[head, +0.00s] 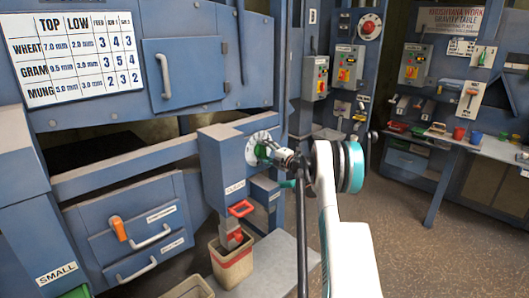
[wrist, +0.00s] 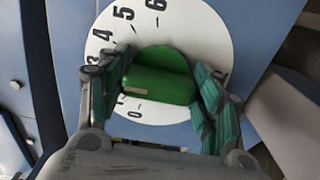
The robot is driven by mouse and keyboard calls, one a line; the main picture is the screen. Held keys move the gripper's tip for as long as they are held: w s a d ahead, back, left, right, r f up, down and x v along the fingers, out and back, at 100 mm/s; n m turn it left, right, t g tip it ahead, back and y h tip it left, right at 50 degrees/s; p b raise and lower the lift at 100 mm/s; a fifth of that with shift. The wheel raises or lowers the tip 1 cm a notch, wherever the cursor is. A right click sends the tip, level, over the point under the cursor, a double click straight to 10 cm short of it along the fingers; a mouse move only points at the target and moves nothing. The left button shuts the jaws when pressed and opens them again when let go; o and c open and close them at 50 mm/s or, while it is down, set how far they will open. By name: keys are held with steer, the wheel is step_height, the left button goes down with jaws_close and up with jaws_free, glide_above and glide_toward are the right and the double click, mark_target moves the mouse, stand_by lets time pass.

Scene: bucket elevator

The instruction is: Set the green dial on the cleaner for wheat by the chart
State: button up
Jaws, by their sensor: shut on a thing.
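The green dial (wrist: 160,75) sits on a round white scale plate (wrist: 200,45) numbered around its edge; 2, 3, 4, 5, 6 and 0 are readable in the wrist view. A small pale mark shows on the dial's lower left side; I cannot tell exactly which number the dial points at. My gripper (wrist: 158,88) is shut on the dial, one finger on each side. In the head view my gripper (head: 270,152) reaches the plate on the blue cleaner box (head: 213,165). The chart (head: 72,60) at upper left has a WHEAT row: 7.0 mm, 2.0 mm, 3, 4, 3.
A red handle (head: 241,208) sits below the box, above a beige bin (head: 231,262). Drawers with an orange lever (head: 118,228) are at left. A dark post (head: 302,235) stands close by my arm. A workbench (head: 470,143) is at right, with open floor before it.

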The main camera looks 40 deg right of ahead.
steer(key=o, duration=1.1)
steer(key=shift+c, duration=0.2)
steer(key=shift+s, duration=0.1)
steer(key=s+d, duration=0.1)
steer(key=s, duration=1)
steer(key=shift+s, duration=0.4)
